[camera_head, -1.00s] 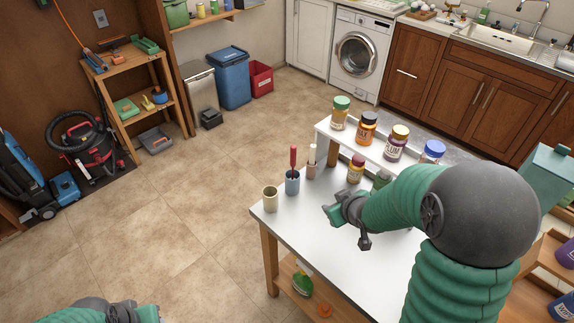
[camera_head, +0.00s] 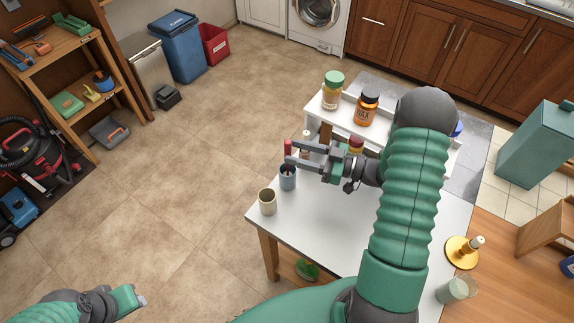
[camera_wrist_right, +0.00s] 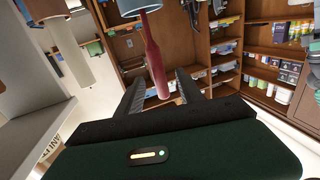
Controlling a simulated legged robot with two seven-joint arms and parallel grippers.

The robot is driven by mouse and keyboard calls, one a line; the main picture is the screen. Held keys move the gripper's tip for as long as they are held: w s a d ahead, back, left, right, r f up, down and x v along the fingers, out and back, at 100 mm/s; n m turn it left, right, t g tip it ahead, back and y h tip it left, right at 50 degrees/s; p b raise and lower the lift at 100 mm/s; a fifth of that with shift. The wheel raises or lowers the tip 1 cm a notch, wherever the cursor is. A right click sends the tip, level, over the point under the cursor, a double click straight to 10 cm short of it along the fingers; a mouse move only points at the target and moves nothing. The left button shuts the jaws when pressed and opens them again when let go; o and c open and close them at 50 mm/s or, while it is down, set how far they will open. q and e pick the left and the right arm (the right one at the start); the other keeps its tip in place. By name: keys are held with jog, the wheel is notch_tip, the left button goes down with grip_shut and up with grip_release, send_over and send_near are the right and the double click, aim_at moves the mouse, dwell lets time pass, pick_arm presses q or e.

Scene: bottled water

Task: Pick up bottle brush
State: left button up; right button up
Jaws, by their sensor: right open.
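A red handle (camera_head: 288,147) stands upright in a blue cup (camera_head: 288,180) near the table's left edge; I cannot tell what its lower end is. A second, white-handled tool (camera_head: 306,137) stands behind it in a pinkish holder, partly hidden by my gripper. My right gripper (camera_head: 291,154) is open, with its fingers level at the red handle above the blue cup. In the right wrist view the red handle (camera_wrist_right: 155,62) shows between the two spread fingers (camera_wrist_right: 160,82), without clear contact. My left gripper (camera_head: 138,299) is low at the left, away from the table.
A tan cup (camera_head: 267,202) stands beside the blue cup at the table (camera_head: 335,235) edge. Jars (camera_head: 332,92) stand on a raised white shelf at the back. A yellow stand (camera_head: 462,251) and a clear glass (camera_head: 452,290) are at the right. The table's middle is clear.

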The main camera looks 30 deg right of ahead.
jog(key=r+p+x, duration=0.1)
jog(key=x, duration=0.5)
jog(key=shift+w, duration=0.25)
jog(key=shift+s+r, duration=0.1)
jog(key=shift+s, duration=0.05)
jog(key=c, duration=0.5)
grip_shut()
dwell(0.4)
